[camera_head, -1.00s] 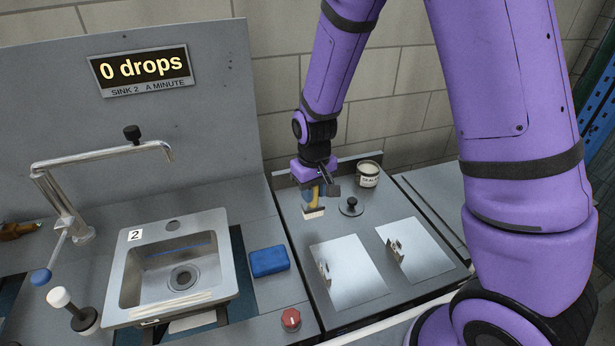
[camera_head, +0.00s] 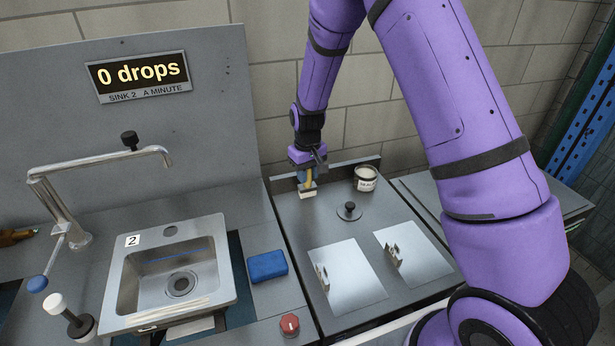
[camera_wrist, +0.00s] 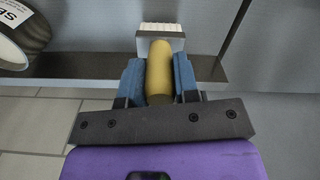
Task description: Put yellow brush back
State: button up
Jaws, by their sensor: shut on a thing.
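The yellow brush has a yellow handle and a pale bristle head. In the wrist view its handle (camera_wrist: 160,72) sits between the blue fingers of my gripper (camera_wrist: 160,82), which is shut on it, and the bristle head (camera_wrist: 161,30) points away from the fingers. In the head view my gripper (camera_head: 307,174) hangs near the back left of the grey counter right of the sink, with the brush's pale head (camera_head: 307,191) below the fingers. I cannot tell whether the bristles touch the counter.
A labelled jar (camera_head: 367,179) stands right of the brush, near the back ledge. A black knob (camera_head: 349,211) and two metal plates with small brackets lie in front. The steel sink (camera_head: 120,302), blue sponge (camera_head: 267,266) and red knob (camera_head: 290,324) are to the left. The counter's left back is clear.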

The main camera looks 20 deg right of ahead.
jog(key=shift+f, duration=0.6)
jog(key=shift+f, duration=0.1)
jog(key=o, duration=1)
notch_tip(320, 180, up, 12)
jog(key=shift+r, duration=0.15)
jog(key=s+d+r+m+t, duration=0.1)
jog(key=s+d+r+t, duration=0.25)
jog(key=s+r, duration=1.4)
jog(key=s+d+r+t, duration=0.1)
jog(key=s+r, duration=0.1)
jog(key=s, duration=0.6)
jog(key=s+d+r+m, duration=0.1)
jog(key=s+d+r, duration=0.1)
jog(key=s, duration=0.7)
jog(key=shift+s+d+r+m+t, duration=0.2)
jog(key=shift+s+r+m+t, duration=0.15)
jog(key=shift+r, duration=0.35)
